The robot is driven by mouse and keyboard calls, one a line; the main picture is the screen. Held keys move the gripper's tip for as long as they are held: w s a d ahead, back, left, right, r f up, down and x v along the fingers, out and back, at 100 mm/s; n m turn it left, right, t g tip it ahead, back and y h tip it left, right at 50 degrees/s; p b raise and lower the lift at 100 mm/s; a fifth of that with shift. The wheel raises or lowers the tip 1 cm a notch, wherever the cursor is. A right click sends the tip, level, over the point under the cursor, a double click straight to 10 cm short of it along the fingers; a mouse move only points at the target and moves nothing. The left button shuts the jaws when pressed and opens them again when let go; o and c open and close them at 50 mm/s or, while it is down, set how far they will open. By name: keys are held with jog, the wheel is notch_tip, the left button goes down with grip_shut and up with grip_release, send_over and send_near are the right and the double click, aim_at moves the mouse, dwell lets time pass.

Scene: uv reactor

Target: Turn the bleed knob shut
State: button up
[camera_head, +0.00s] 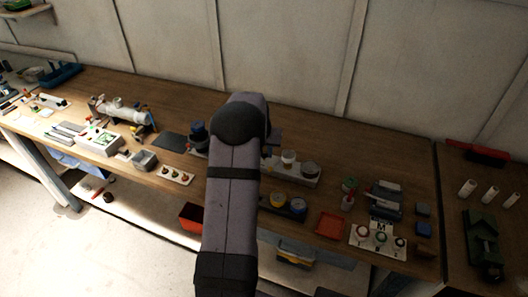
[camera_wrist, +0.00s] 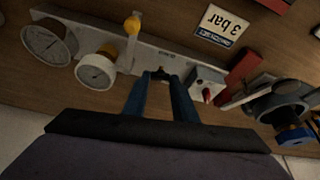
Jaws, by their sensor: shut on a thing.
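My gripper (camera_wrist: 160,78) is at the middle of the wrist view, its two blue fingers reaching to a long grey manifold (camera_wrist: 190,65). The fingertips are shut on a small dark knob (camera_wrist: 161,73), which I take for the bleed knob. The fingers partly cover it, and its turn angle cannot be read. Beside it on the manifold stand a yellow-tipped lever (camera_wrist: 131,27) and two round gauges, one white-bodied (camera_wrist: 95,71) and one larger (camera_wrist: 46,43). In the head view my arm hides the gripper and the knob.
A white box with a red pointer (camera_wrist: 207,85) sits close right of the fingers. Beyond it are a red block (camera_wrist: 243,66) and a dark round device (camera_wrist: 282,101). A "3 bar" card (camera_wrist: 220,24) lies behind.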

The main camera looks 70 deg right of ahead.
jog(key=shift+w+f+m+g+b, duration=0.2)
jog(key=shift+m+g+b, duration=0.1)
jog(key=shift+m+b, duration=0.55)
jog(key=shift+s+r+m, duration=0.1)
jog(key=shift+r+m, duration=0.05)
jog(key=shift+m, duration=0.2)
jog(key=o, duration=1)
jog(key=shift+o, duration=0.2)
jog(key=shift+r, duration=0.1)
jog(key=b+v, duration=0.2)
jog(key=v, duration=0.5)
jog(key=shift+b, duration=0.3)
